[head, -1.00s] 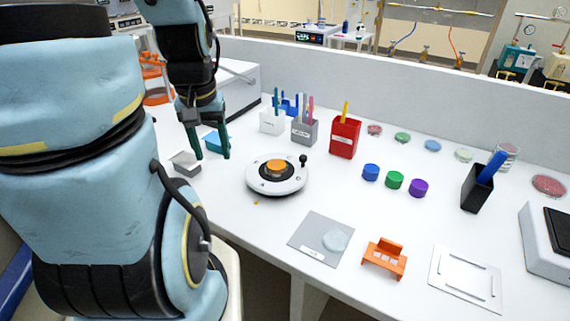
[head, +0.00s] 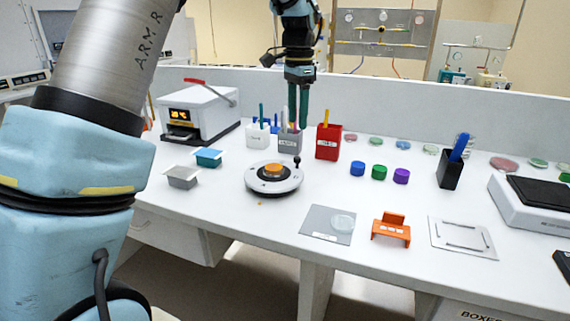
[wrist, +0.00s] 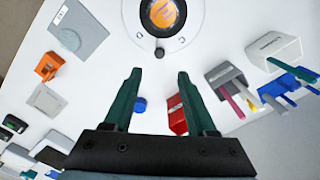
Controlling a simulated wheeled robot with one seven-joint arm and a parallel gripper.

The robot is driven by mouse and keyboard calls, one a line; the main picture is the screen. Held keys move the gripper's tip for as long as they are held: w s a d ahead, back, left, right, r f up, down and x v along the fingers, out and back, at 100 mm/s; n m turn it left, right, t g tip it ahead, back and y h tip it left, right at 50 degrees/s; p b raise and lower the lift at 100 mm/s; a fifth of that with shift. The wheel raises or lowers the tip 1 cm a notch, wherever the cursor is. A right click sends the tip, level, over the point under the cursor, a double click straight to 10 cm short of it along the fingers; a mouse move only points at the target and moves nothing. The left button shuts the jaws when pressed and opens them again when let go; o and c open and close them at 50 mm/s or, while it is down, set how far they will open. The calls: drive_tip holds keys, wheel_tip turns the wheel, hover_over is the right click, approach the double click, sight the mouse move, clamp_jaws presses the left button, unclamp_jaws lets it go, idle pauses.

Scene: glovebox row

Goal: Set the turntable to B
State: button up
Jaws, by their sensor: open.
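The turntable (head: 273,180) is a round white disc with a dark ring and an orange centre, on the bench in the head view. A black knob (head: 297,160) stands up at its back right rim. In the wrist view the turntable (wrist: 190,38) is at the top, with the knob (wrist: 159,51) at its near edge. Its letter marks are too small to read. My gripper (head: 298,126) has green fingers pointing down, above and behind the turntable near the knob. In the wrist view my gripper (wrist: 157,75) is open and empty, with the knob beyond the fingertips, apart from them.
A grey holder (head: 290,141) and a red holder (head: 328,142) with sticks stand behind the turntable. Blue, green and purple caps (head: 379,172) lie to its right. A grey plate (head: 325,223) and an orange stand (head: 391,229) are in front right. A small grey tray (head: 183,177) sits left.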

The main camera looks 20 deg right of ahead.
sight(297, 157)
wheel_tip(297, 157, down, 11)
drive_tip(key=shift+d+r+p, duration=0.1)
drive_tip(key=shift+r+p, duration=0.05)
drive_tip(key=shift+p, duration=1.05)
drive_tip(key=shift+c, duration=0.4)
clamp_jaws()
